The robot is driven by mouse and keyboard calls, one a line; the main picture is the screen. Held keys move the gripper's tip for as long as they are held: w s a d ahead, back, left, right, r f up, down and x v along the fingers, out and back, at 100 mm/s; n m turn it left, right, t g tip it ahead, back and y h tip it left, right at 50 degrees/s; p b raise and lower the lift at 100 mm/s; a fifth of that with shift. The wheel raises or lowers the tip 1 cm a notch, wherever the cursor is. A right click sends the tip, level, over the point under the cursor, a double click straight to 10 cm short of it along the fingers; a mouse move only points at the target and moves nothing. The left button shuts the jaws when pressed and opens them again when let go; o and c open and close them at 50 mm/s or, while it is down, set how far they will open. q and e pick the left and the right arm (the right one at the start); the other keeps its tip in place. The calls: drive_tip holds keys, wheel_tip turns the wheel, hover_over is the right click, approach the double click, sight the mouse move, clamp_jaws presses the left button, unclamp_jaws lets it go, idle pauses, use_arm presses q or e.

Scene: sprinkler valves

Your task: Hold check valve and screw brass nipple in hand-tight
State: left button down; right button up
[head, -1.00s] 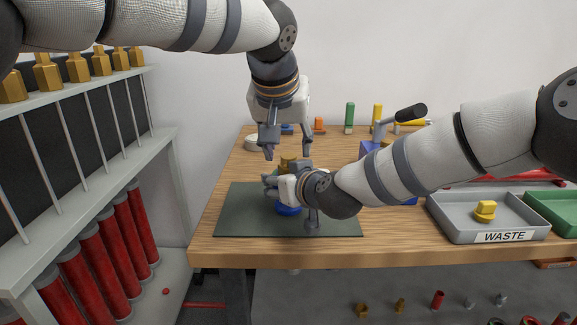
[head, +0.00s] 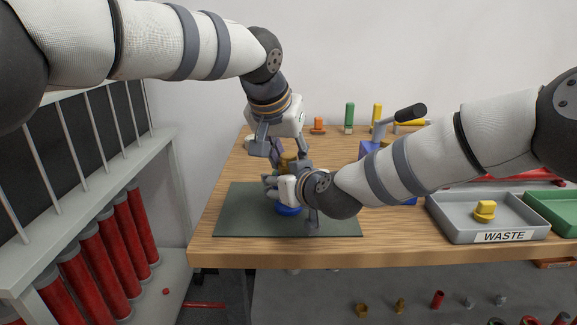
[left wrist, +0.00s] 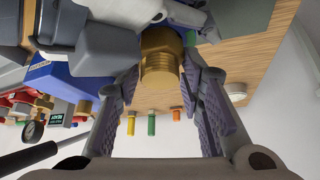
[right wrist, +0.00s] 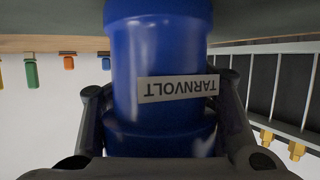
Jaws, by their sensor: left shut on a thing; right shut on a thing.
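The blue check valve (head: 288,211), labelled TARNVOLT, stands on the dark green mat (head: 240,212). Its body fills the middle of the right wrist view (right wrist: 155,65). My right gripper (head: 272,187) is shut on it from the side, with a finger on each side. The brass nipple (head: 288,161) is upright at the top of the valve; it also shows in the left wrist view (left wrist: 159,62). My left gripper (head: 276,152) comes from above and is shut on the nipple. The joint between nipple and valve is hidden behind my right gripper.
A grey WASTE tray (head: 455,222) holding a yellow-brass fitting (head: 485,210) stands to the right, beside a green tray (head: 553,207). A blue block with a lever (head: 369,150) stands behind my right arm. A shelf rack (head: 160,150) is at the left.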

use_arm(q)
drive_tip(key=shift+f+m+h, duration=0.15)
drive_tip(key=shift+m+h, duration=0.25)
drive_tip(key=shift+m, duration=0.2)
